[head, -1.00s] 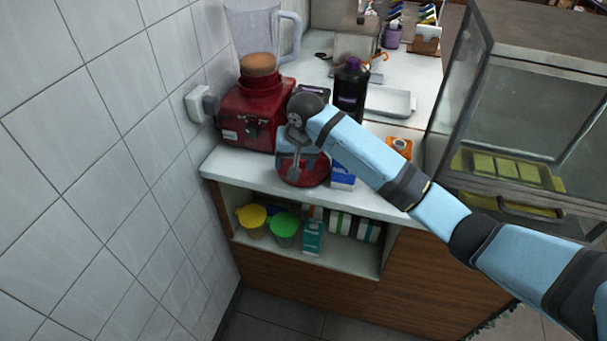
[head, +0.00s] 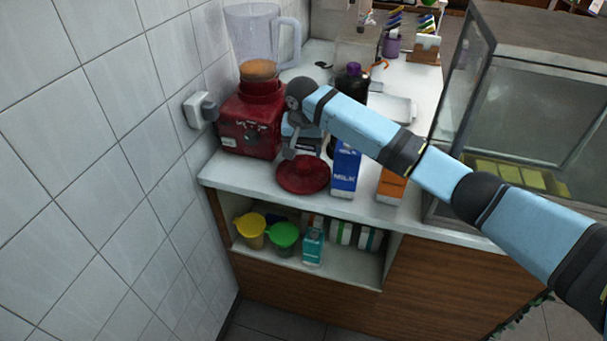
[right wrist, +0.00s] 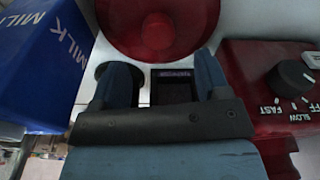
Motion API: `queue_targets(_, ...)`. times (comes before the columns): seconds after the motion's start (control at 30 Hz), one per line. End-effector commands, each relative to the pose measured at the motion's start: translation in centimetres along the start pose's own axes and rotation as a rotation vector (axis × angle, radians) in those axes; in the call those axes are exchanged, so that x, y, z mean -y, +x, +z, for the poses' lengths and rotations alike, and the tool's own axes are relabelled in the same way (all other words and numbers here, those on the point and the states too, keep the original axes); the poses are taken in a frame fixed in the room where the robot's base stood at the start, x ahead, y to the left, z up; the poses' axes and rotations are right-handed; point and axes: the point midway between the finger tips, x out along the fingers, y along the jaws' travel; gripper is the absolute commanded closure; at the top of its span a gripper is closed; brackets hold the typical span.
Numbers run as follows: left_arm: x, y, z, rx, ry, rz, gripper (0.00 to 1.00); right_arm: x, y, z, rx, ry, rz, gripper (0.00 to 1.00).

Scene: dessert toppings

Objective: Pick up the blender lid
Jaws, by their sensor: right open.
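The blender lid is a round red disc (head: 303,175) with a raised middle, lying on the front of the counter. In the right wrist view the lid (right wrist: 190,42) is at the top centre, just beyond my fingertips. My right gripper (head: 291,152) is behind the lid in the head view, beside the red blender base (head: 247,125). In the right wrist view my right gripper (right wrist: 162,75) has its two fingers apart, with nothing held between them. My left gripper is not in view.
A blue milk carton (head: 345,170) stands close to the right of the lid, with an orange carton (head: 391,184) beyond it. A dark bottle (head: 352,82) stands behind. A glass case (head: 530,110) is at the right. The tiled wall bounds the left.

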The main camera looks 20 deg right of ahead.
Motion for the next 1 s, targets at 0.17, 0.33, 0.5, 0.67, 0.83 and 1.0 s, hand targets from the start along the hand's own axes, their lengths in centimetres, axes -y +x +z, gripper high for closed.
queue_targets(0.17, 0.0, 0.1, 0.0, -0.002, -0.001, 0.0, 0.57, -0.1, 1.9, 0.4, 0.0, -0.001, 0.002, 0.31)
queue_targets(0.33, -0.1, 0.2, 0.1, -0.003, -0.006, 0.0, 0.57, -0.1, 4.4, 0.7, 0.0, 0.0, 0.001, 0.31)
queue_targets(0.5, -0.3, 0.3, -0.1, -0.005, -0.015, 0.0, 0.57, -0.1, 5.3, 0.7, -0.001, -0.001, 0.0, 0.31)
queue_targets(0.67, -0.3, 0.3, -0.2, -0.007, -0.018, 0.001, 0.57, -0.1, 5.3, 0.7, -0.001, -0.001, -0.001, 0.31)
queue_targets(0.83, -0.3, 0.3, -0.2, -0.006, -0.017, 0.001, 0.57, -0.1, 5.3, 0.7, -0.001, -0.001, 0.0, 0.65)
queue_targets(1.0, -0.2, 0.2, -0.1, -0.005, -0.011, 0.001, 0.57, -0.1, 5.2, 0.7, -0.001, -0.001, 0.0, 0.86)
